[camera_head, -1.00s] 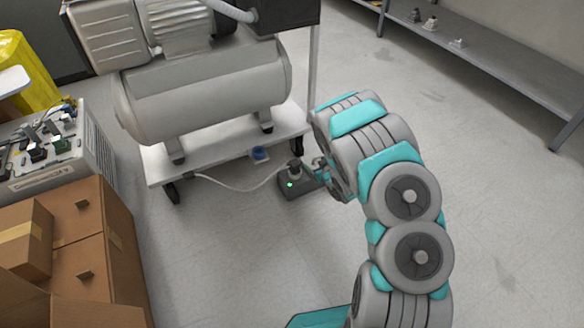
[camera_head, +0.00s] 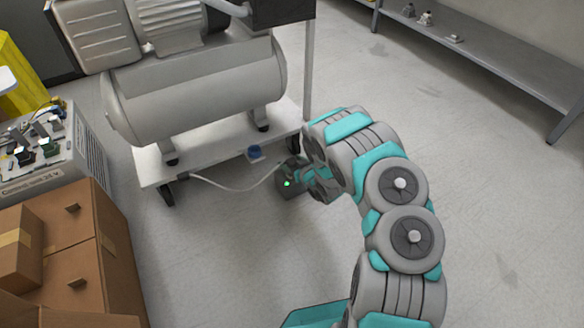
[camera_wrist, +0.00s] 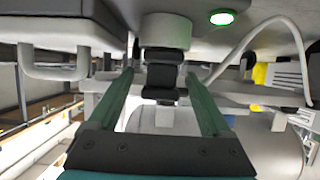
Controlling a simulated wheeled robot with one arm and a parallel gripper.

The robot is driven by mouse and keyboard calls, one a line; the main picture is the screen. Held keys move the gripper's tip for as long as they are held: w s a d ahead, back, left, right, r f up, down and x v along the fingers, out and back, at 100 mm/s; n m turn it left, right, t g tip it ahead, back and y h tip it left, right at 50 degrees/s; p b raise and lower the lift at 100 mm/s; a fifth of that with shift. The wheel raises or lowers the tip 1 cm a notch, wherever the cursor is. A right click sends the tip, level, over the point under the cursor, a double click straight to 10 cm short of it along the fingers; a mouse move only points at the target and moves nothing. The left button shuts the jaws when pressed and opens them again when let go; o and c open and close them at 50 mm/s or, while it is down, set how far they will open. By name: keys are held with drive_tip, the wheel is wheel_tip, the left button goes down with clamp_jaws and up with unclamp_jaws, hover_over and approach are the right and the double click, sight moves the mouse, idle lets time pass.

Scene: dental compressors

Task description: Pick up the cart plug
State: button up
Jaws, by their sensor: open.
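The cart plug (camera_wrist: 163,75) is a black, stepped block seated against a round grey socket (camera_wrist: 166,32) in the wrist view, which appears upside down. My gripper (camera_wrist: 160,76) is open, its two green fingers on either side of the plug with gaps showing. In the head view, the dark floor box (camera_head: 288,188) with a green light sits beside the cart, and a white cable (camera_head: 235,188) runs from the cart to it. My gripper (camera_head: 302,174) is at the box there, mostly hidden by my arm, which also covers much of the plug.
The white cart (camera_head: 215,149) carries a grey compressor tank (camera_head: 195,100), close to the left of my gripper. A small blue-topped item (camera_head: 254,152) is at its edge. Cardboard boxes (camera_head: 120,265) stand at left. Open floor (camera_head: 490,190) lies to the right.

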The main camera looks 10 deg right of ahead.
drive_tip(key=shift+x, duration=1.25)
clamp_jaws()
